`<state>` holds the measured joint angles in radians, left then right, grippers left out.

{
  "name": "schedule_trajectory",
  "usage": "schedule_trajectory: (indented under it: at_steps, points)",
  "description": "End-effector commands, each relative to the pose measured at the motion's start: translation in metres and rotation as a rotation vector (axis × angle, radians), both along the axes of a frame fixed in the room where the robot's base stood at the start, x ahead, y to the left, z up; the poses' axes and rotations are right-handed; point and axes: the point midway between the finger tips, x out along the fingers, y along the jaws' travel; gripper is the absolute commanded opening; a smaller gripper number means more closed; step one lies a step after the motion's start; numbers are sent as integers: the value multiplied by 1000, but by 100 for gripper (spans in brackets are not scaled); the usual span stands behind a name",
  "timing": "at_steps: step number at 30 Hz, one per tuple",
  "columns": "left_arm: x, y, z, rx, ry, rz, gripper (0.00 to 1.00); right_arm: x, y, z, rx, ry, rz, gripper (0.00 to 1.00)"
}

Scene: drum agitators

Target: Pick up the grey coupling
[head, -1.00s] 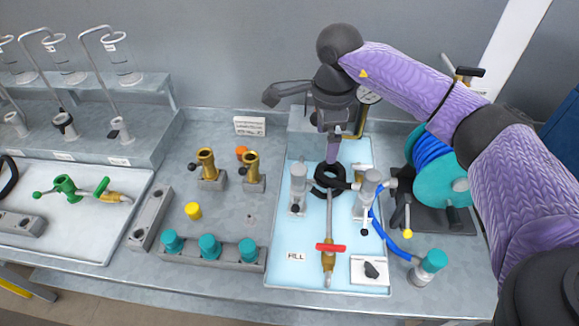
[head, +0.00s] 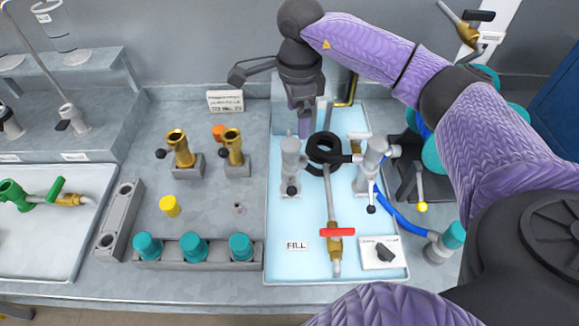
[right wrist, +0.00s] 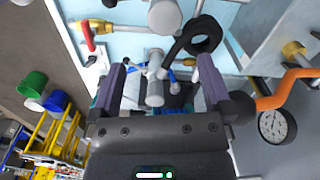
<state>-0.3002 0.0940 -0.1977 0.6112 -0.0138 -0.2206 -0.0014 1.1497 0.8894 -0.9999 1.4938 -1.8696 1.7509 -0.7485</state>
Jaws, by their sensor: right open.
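Two upright grey fittings stand in the light blue tray (head: 310,262), a left one (head: 290,168) and a right one (head: 371,165) with a blue hose at its side. I cannot tell for certain which is the grey coupling. My right gripper (head: 304,128) hangs in the air at the back of the tray, fingers down and empty. In the right wrist view its two purple fingers (right wrist: 160,88) are apart. A grey fitting (right wrist: 155,92) with blue hose shows beyond, in line with the gap, not gripped. My left gripper is not in view.
A black hose ring (head: 325,147) lies between the fittings. A red-handled valve (head: 337,232) and a black-knobbed plate (head: 384,254) are in front. Brass fittings (head: 180,150) and teal caps (head: 194,247) stand left. A gauge (right wrist: 276,125) shows in the wrist view.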

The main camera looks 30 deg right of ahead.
Motion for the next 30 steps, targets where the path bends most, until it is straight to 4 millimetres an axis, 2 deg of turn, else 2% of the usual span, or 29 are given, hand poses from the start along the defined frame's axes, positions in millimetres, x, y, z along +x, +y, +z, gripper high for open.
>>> schedule_trajectory:
  at_steps: [1, 3, 13, 19, 22, 27, 28, 30]
  points:
    - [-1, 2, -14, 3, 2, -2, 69, 0, 0, -15, 0, 3, 0, 100]
    - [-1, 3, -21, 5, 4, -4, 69, 0, 0, -24, 0, 5, 0, 100]
    - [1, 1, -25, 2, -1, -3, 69, 3, 2, -74, 1, 8, 0, 100]
    - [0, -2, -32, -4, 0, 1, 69, 10, 7, -112, 0, 7, -1, 100]
    - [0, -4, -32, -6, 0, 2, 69, 10, 7, -120, 1, 5, 0, 100]
    - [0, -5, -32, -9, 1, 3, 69, 11, 7, -119, 0, 4, 0, 100]
    - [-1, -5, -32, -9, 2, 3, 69, 11, 7, -119, 0, 4, 0, 98]
    - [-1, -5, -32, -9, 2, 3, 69, 10, 7, -119, 0, 4, 0, 83]
